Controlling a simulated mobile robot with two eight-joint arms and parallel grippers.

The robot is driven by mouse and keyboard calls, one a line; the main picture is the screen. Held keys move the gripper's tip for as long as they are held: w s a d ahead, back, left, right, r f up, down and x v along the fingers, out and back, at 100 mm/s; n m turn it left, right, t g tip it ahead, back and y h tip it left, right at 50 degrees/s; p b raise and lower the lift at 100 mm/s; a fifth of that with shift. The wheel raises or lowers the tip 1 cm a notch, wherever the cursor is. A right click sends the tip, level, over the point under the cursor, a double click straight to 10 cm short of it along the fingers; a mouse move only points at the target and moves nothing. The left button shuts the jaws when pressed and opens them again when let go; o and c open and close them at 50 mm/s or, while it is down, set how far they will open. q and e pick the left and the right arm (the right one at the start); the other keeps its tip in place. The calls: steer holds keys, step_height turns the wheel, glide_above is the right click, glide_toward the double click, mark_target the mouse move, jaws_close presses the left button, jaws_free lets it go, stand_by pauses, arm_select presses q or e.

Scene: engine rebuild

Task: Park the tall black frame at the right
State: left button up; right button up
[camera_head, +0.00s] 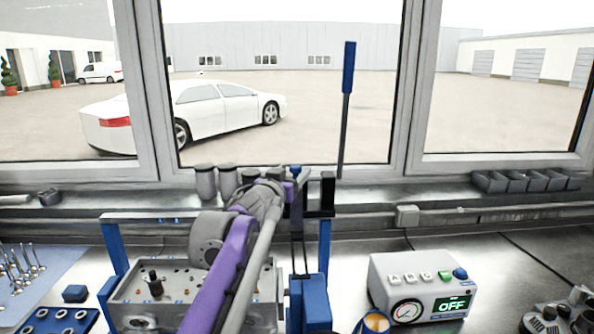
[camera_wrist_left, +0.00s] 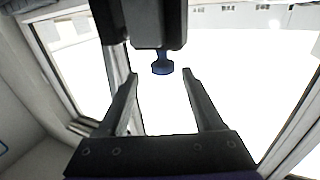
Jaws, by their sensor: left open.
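The tall black frame (camera_head: 328,190) stands right of the middle in the head view, at the right end of a rail over the engine block (camera_head: 135,285). It carries a long lever with a blue handle (camera_head: 347,70) and a small blue knob (camera_head: 295,169). My left gripper (camera_head: 302,188) is beside the frame's upper part, and my arm hides part of it. In the left wrist view, the open fingers (camera_wrist_left: 160,85) point toward a black block (camera_wrist_left: 155,25) with the blue knob (camera_wrist_left: 162,67) between and just beyond the tips. Contact is not visible. My right gripper is out of view.
Blue posts (camera_head: 113,262) carry the rail (camera_head: 150,216) across the block. A grey control box (camera_head: 418,275) reading OFF stands at the right, with bench room behind it. Grey cups (camera_head: 206,182) and a bin row (camera_head: 525,181) line the window sill.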

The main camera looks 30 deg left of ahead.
arm_select(q)
steer(key=s+d, duration=0.1)
steer(key=s, duration=0.6)
steer(key=shift+b, duration=0.35)
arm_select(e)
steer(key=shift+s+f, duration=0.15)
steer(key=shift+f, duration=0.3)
arm_select(q)
steer(key=shift+d, duration=0.1)
